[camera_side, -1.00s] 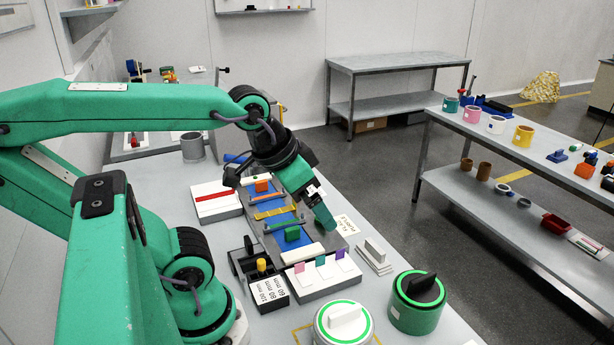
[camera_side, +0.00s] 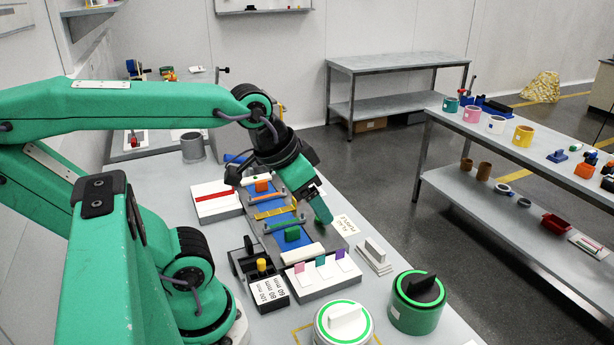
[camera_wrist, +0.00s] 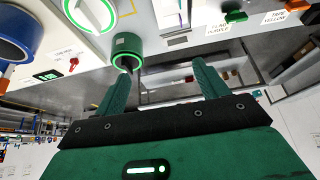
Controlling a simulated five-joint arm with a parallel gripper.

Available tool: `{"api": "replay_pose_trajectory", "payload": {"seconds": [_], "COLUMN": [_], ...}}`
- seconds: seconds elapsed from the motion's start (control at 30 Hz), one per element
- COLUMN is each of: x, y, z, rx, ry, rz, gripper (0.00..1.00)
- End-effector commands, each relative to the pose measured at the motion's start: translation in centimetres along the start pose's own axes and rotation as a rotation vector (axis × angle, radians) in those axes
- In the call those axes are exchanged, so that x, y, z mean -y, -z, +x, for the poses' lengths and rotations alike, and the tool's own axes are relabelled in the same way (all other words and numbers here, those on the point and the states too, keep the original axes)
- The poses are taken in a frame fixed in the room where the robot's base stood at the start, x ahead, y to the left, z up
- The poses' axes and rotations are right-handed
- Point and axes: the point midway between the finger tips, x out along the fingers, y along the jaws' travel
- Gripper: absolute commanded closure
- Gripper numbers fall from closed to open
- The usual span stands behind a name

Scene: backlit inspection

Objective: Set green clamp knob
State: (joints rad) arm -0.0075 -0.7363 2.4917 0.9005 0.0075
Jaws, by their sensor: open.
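A green block-shaped knob (camera_side: 292,234) sits on a blue pad of the grey fixture plate (camera_side: 277,244) in the side view. An orange knob (camera_side: 262,186) sits farther back on the same plate. My gripper (camera_side: 325,216) hangs above the plate's right edge, right of the green knob and apart from it. In the wrist view its green fingers (camera_wrist: 156,78) are spread with nothing between them. A green block (camera_wrist: 236,16) shows at the top there; I cannot tell if it is the same knob. A green drum with a black handle (camera_side: 417,300) stands at the front; the wrist view shows it too (camera_wrist: 126,46).
A white-topped dial with a green ring (camera_side: 343,325) stands left of the drum. A white block with colored tabs (camera_side: 320,277) and a black fixture (camera_side: 248,257) are near the plate's front. A shelf bench (camera_side: 520,160) stands right, across a dark floor gap.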

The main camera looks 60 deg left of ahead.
Motion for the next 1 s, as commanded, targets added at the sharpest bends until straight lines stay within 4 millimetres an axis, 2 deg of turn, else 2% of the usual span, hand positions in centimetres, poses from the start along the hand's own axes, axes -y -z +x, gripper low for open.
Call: {"api": "replay_pose_trajectory", "payload": {"seconds": [0.17,0.37,0.7,1.0], "x": [0.8,2.8,7.5,12.6], "y": [1.0,3.0,6.0,7.3], "z": [0.5,1.8,5.4,9.6], "rx": [0.033,0.098,0.227,0.337], "ry": [0.015,0.039,0.060,0.052], "rz": [0.001,0.005,0.010,0.009], "gripper": [0.27,0.27,0.27,0.27]}}
